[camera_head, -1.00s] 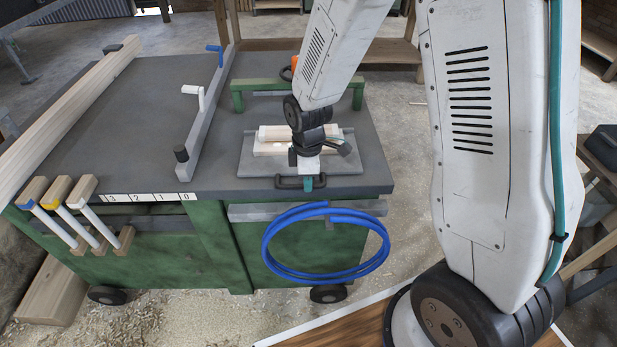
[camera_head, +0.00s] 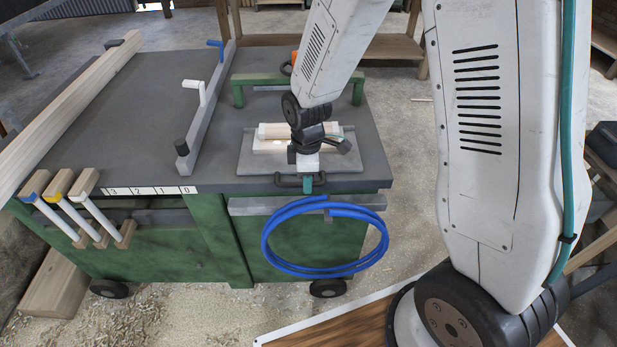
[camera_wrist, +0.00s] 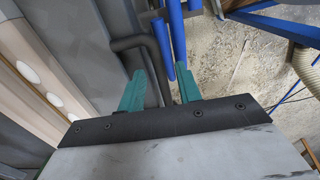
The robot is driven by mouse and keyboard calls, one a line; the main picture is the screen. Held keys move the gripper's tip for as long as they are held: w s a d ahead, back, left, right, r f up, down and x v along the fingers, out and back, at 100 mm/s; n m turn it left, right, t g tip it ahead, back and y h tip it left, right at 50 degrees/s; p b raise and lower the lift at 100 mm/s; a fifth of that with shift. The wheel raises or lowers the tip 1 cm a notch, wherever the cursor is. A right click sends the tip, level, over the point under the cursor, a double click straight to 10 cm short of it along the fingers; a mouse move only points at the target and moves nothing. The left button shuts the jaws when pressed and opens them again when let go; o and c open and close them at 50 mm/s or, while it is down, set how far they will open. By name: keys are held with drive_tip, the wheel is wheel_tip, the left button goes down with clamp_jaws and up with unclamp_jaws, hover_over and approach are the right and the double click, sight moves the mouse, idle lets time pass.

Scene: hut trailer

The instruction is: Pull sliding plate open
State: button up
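The sliding plate (camera_head: 349,163) is a flat grey slab on the right part of the dark bench top, with pale wooden pieces (camera_head: 270,131) on it. A black bar handle (camera_head: 286,181) sits at its front edge. My gripper (camera_head: 308,184) points down at the right part of this handle. In the wrist view the teal fingers of my gripper (camera_wrist: 161,72) are apart, with the dark handle (camera_wrist: 158,62) between them. A gap shows between the handle and the right finger. My wrist hides part of the plate and wood in the head view.
A coiled blue hose (camera_head: 268,245) hangs on the bench front, just below the handle. A grey fence (camera_head: 205,105) with a white crank stands left of the plate, and a green bar frame (camera_head: 238,93) stands behind it. Clamps (camera_head: 62,212) hang at the left front.

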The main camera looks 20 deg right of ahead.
wheel_tip(320, 180, up, 8)
drive_tip(key=shift+f, duration=0.2)
idle(0.5)
drive_tip(key=shift+s+m, duration=0.25)
drive_tip(key=shift+m, duration=0.15)
drive_tip(key=s+d+r+m, duration=0.4)
drive_tip(key=s+r+m, duration=0.2)
drive_tip(key=s+r, duration=0.3)
drive_tip(key=s+d+r+m+t, duration=0.1)
drive_tip(key=s+d+r+m, duration=0.3)
drive_tip(key=s, duration=1)
drive_tip(key=shift+r+m, duration=1.8)
drive_tip(key=shift+r, duration=1.05)
drive_tip(key=shift+a, duration=0.1)
